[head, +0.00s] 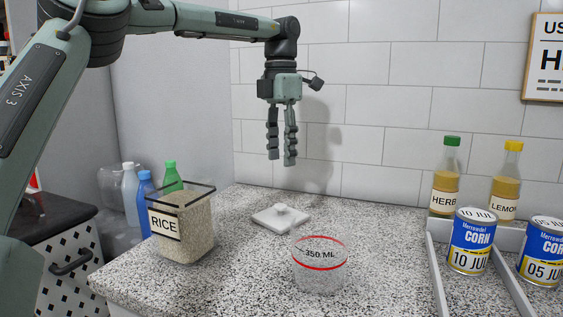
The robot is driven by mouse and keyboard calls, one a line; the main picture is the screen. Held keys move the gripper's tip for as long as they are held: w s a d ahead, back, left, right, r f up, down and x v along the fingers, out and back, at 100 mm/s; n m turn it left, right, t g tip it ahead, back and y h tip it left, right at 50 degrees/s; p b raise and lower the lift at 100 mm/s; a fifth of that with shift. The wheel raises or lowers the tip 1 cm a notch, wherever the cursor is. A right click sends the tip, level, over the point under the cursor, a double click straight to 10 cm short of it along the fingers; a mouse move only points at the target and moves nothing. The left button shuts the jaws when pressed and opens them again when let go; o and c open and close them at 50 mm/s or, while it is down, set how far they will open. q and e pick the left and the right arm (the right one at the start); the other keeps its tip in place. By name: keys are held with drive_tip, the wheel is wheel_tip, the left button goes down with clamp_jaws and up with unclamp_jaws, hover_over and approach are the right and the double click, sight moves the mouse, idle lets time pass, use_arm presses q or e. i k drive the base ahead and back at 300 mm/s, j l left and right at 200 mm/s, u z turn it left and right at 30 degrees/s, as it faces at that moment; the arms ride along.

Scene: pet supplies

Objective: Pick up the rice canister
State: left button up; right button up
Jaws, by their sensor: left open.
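The rice canister (182,226) is a clear, open-topped square container with a black rim and a RICE label. Beige grains fill most of it. It stands upright at the left part of the speckled counter. My left gripper (281,162) points down, open and empty, in the air above the back of the counter. It is to the right of the canister and higher, apart from it. My right gripper is not in view.
A clear measuring cup (319,267) with a red line and 350 ML mark stands front centre. A grey tray (437,272) at right has corn cans (471,243) by it, with herb (445,181) and lemon (507,184) bottles behind. Several bottles (131,194) stand behind the canister.

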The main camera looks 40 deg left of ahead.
sight(182, 206)
drive_tip(key=k+l, duration=1.15)
drive_tip(key=k, duration=0.15)
